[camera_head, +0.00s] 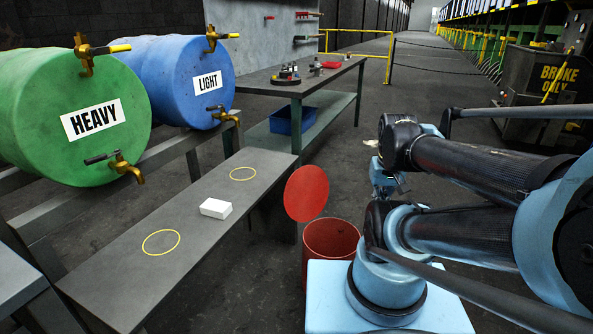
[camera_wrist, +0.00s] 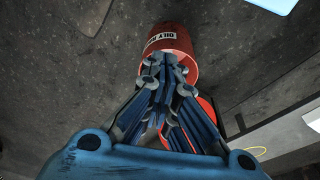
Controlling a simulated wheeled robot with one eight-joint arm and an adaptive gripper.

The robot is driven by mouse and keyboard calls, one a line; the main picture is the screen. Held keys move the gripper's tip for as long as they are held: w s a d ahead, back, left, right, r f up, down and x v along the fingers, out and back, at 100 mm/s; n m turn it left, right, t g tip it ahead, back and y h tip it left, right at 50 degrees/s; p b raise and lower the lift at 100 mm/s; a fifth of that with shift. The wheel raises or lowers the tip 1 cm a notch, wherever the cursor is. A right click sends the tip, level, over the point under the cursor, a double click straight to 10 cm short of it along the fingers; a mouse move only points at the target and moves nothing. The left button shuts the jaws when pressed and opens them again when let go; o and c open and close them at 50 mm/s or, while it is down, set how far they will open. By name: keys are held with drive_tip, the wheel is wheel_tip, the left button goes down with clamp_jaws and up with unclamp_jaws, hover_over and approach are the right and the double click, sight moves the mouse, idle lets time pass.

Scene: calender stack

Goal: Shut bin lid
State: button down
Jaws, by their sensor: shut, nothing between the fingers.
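The red bin (camera_head: 330,240) stands on the floor, partly hidden behind my light-blue base. Its round red lid (camera_head: 306,193) is open, tilted up near vertical at the bin's left side. In the wrist view the bin (camera_wrist: 178,43) is at the top, with a white label whose lettering is upside down and partly readable as "OILY". Red parts, seemingly the lid (camera_wrist: 207,108), show to the right of and behind my fingers. My gripper (camera_wrist: 167,63) is shut and empty, its tips overlapping the bin in the picture; I cannot tell whether they touch it.
A bench (camera_head: 195,225) with yellow circles and a white block (camera_head: 216,208) runs left of the bin. Green (camera_head: 75,120) and blue (camera_head: 180,80) drums lie behind it. A worktable (camera_head: 300,85) stands farther back. Open floor lies beyond the bin.

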drive_tip(key=w+a+r+n+y, duration=0.15)
drive_tip(key=w+a+r, duration=0.3)
drive_tip(key=w, duration=0.85)
drive_tip(key=w+a+r+n, duration=0.3)
drive_tip(key=w+a, duration=0.2)
drive_tip(key=w, duration=0.8)
drive_tip(key=w+a+f+n, duration=0.1)
drive_tip(key=w+a+f, duration=0.2)
drive_tip(key=w, duration=0.4)
drive_tip(key=w+a+f+n, duration=0.1)
drive_tip(key=w+a+f, duration=0.1)
drive_tip(key=w+a, duration=0.3)
drive_tip(key=w+a+f+n, duration=0.1)
drive_tip(key=w+a+f, duration=0.3)
drive_tip(key=f, duration=0.6)
drive_tip(key=w+a+f+n, duration=0.1)
drive_tip(key=w+a+f, duration=0.4)
drive_tip(key=w+f, duration=0.4)
drive_tip(key=shift+w+f+y, duration=0.25)
drive_tip(key=shift+f+y, duration=0.2)
drive_tip(key=shift+f, duration=0.25)
drive_tip(key=shift+s, duration=0.1)
